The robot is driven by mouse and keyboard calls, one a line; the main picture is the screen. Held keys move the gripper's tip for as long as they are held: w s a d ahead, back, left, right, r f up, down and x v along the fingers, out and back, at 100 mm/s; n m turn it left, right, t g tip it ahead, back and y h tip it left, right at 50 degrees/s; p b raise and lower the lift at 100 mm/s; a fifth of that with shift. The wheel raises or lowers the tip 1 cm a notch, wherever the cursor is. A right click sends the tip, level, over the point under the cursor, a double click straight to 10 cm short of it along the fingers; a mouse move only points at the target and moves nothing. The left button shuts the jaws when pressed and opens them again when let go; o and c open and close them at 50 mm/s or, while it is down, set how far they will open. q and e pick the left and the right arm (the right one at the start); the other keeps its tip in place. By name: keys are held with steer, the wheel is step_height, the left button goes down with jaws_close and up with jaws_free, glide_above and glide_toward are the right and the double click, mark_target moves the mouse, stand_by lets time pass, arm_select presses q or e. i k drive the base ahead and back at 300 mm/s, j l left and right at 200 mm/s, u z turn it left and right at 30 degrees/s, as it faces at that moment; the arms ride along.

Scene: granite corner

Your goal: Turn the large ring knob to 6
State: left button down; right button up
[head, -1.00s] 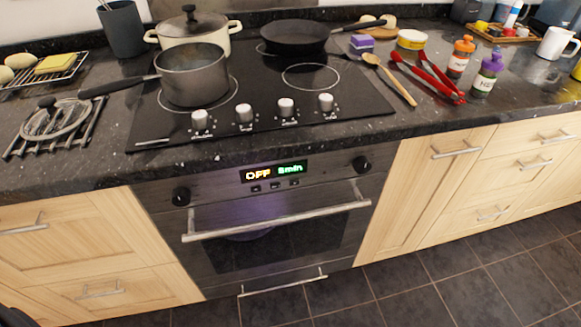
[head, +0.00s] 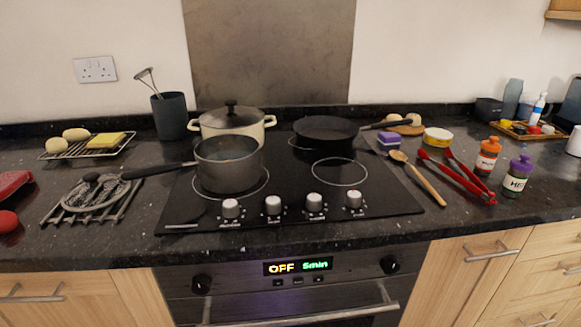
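The black glass hob (head: 390,203) is set in the dark granite counter. Several silver knobs stand in a row along its front: one at the left (head: 231,208), two in the middle (head: 273,205) (head: 315,203) and one at the right (head: 354,199). Small printed labels by the knobs are too small to read, so I cannot tell which is the large ring knob or where any pointer stands. A grey saucepan (head: 228,173) sits on the front left ring. The front right ring (head: 340,171) is bare. Neither of my grippers is in view.
A cream pot (head: 233,122) and a black frying pan (head: 325,129) stand at the back of the hob. The saucepan's handle points left. A wooden spoon (head: 427,184) and red tongs (head: 458,177) lie to the right. The oven display (head: 297,267) reads "OFF 5min".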

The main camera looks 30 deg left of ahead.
mark_target(272, 203)
steer(key=i+u, duration=0.1)
steer(key=u, duration=0.3)
steer(key=i+l+u, duration=0.1)
steer(key=u, duration=0.35)
steer(key=l+u, duration=0.15)
steer(key=u, duration=0.25)
steer(key=i+l+u, duration=0.15)
steer(key=u, duration=0.25)
